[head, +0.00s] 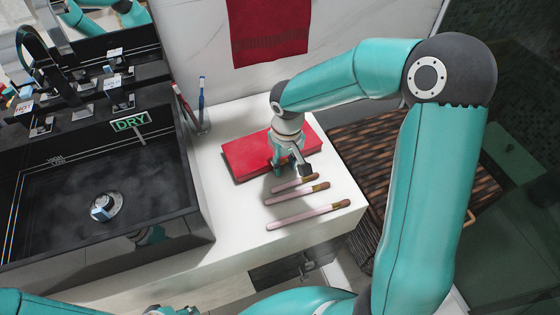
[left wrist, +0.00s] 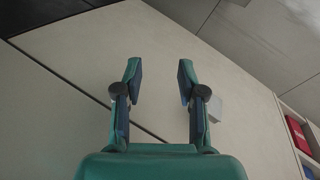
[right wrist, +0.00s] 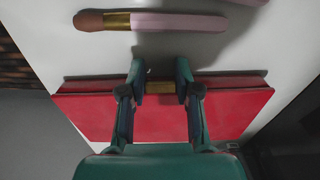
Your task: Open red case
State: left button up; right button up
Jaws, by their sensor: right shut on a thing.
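The red case (head: 242,160) lies flat and looks closed on the white counter in the head view. In the right wrist view the case (right wrist: 90,118) shows a gold clasp (right wrist: 181,88) on its front edge. My right gripper (head: 291,170) is at that front edge, pointing down. In the right wrist view its fingertips (right wrist: 160,75) are on either side of the clasp area, shut on the case; the exact contact is partly hidden by the fingers. My left gripper (left wrist: 160,80) is open and empty in the left wrist view, away from the case, facing pale panels.
Several pink brushes (head: 300,215) lie just in front of the case. A cup with toothbrushes (head: 202,105) stands behind left of it. A dark sink (head: 60,190) with a DRY sign (head: 130,122) is at left. A red towel (head: 268,30) hangs behind. A woven hamper (head: 395,150) is at right.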

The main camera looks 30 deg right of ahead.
jog(key=shift+r+g+p, duration=0.8)
jog(key=shift+r+p, duration=0.15)
jog(key=shift+p, duration=1.4)
jog(key=shift+w+r+g+p, duration=0.25)
jog(key=shift+r+g+p, duration=0.6)
jog(key=shift+p, duration=1.3)
jog(key=shift+r, duration=0.1)
jog(key=shift+w+d+r+g+y+p, duration=0.15)
jog(key=shift+r+g+p, duration=0.25)
jog(key=shift+p, duration=0.55)
jog(key=shift+w+a+r+g+y+p, duration=0.15)
jog(key=shift+r+g+p, duration=0.2)
jog(key=shift+p, duration=0.55)
jog(key=shift+d, duration=0.1)
